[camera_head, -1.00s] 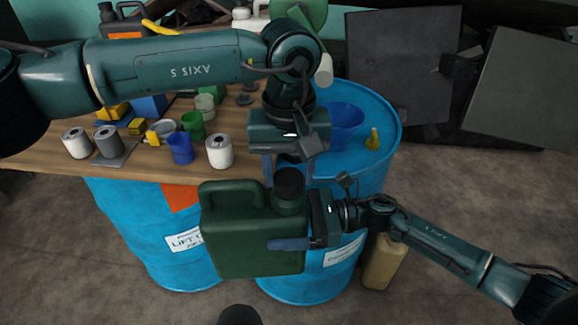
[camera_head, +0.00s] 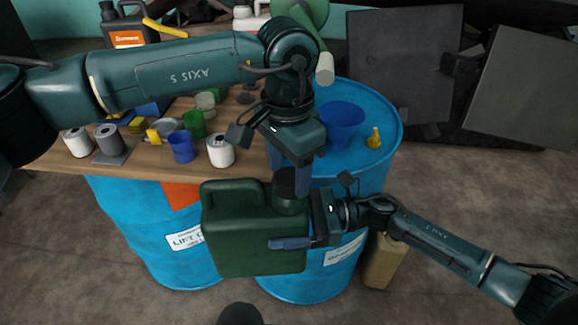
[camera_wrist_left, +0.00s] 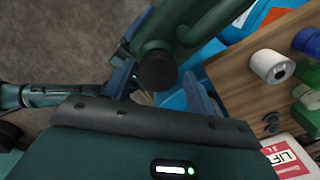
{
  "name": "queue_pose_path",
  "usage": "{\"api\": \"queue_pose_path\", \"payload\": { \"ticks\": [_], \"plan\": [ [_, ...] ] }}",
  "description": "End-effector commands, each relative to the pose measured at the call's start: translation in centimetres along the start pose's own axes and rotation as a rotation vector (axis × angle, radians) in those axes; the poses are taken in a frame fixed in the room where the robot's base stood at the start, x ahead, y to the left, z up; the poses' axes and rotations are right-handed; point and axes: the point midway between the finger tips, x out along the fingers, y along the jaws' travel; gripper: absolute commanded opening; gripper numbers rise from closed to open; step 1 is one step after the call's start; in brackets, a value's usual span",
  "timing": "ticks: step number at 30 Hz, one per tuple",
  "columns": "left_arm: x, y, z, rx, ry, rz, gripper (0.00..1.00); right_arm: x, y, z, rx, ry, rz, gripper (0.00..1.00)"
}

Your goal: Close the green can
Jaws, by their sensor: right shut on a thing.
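The dark green can (camera_head: 253,240) hangs upright in front of the blue drums, with its black cap (camera_head: 285,184) at the top of its neck. I cannot tell how tightly the cap sits. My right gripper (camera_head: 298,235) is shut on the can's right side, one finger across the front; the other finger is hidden. My left gripper (camera_head: 288,175) points down from above with its fingers on either side of the cap. In the left wrist view the cap (camera_wrist_left: 157,70) lies between the fingers of the left gripper (camera_wrist_left: 160,88), with gaps showing, so it looks open.
A wooden board (camera_head: 150,158) left of the cap bears paint tins, cups and a white can (camera_head: 220,150). A blue drum (camera_head: 375,110) behind carries a blue funnel (camera_head: 340,120) and a yellow piece (camera_head: 374,138). A tan canister (camera_head: 384,262) stands on the floor.

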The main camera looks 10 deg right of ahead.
Motion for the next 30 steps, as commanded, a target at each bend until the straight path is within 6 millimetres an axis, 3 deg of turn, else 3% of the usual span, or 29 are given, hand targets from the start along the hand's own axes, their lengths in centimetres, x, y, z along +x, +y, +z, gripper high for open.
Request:
{"api": "queue_pose_path", "payload": {
  "ticks": [1,4,13,23,30],
  "plan": [
    [-0.1,0.0,0.0,0.000,0.000,0.000,0.61,0.1,-0.1,0.8,-0.006,-0.016,0.002,0.13],
    [-0.1,0.1,0.0,0.000,0.000,0.001,0.69,0.1,-0.1,0.8,-0.006,-0.016,0.002,0.13],
    [-0.4,0.1,-0.1,0.001,0.001,0.002,0.69,0.2,-0.2,0.9,-0.006,-0.016,0.001,0.13],
    [-4.2,0.1,-0.1,0.000,0.002,0.001,0.69,0.2,-0.2,0.9,-0.006,-0.016,0.001,0.13],
    [-4.6,0.1,-0.1,0.001,0.000,0.002,0.69,0.2,-0.2,0.9,-0.006,-0.017,0.001,0.13]
  ]
}}
